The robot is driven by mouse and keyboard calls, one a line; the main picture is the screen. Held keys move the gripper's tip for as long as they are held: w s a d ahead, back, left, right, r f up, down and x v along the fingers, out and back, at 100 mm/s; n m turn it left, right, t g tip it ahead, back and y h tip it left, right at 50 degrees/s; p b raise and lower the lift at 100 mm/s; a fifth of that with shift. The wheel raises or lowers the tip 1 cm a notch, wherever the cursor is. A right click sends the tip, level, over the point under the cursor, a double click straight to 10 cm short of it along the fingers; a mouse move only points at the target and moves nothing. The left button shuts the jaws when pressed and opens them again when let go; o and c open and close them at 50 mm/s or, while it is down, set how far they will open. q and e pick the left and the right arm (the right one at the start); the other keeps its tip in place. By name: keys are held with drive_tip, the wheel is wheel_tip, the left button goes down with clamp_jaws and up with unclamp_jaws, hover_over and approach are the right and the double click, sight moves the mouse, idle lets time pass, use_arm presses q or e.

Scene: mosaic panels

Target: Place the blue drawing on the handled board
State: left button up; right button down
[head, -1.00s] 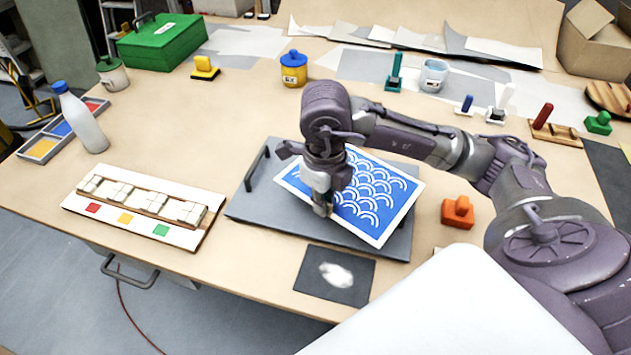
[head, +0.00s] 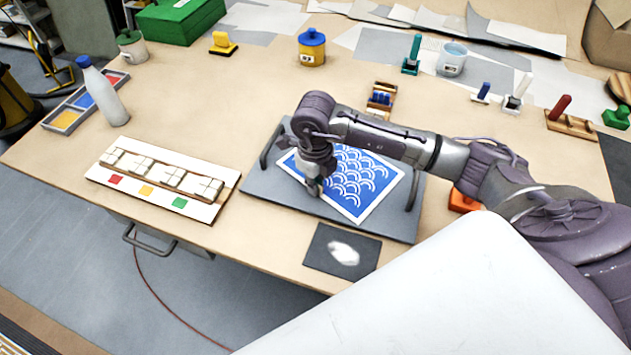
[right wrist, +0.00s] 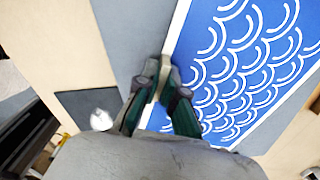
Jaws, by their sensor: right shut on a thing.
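The blue drawing (head: 352,180), with white wave arcs and a white border, is over the grey handled board (head: 268,193). In the head view its outline falls within the board, between the two dark handles, turned slightly against it. I cannot tell whether it touches the board all over. My right gripper (head: 314,188) is shut on the drawing's near left edge. In the right wrist view the green-sided fingers (right wrist: 161,72) pinch the white border of the drawing (right wrist: 235,70). My left gripper is not in view.
A black square with a white patch (head: 342,252) lies in front of the board. A tile rack (head: 165,180) stands left. An orange block (head: 463,201) is close to the right, partly behind my arm. A small wooden rack (head: 381,98) stands behind.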

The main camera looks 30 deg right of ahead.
drive_tip(key=shift+f, duration=0.1)
drive_tip(key=c, duration=1.7)
unclamp_jaws()
drive_tip(key=o, duration=0.4)
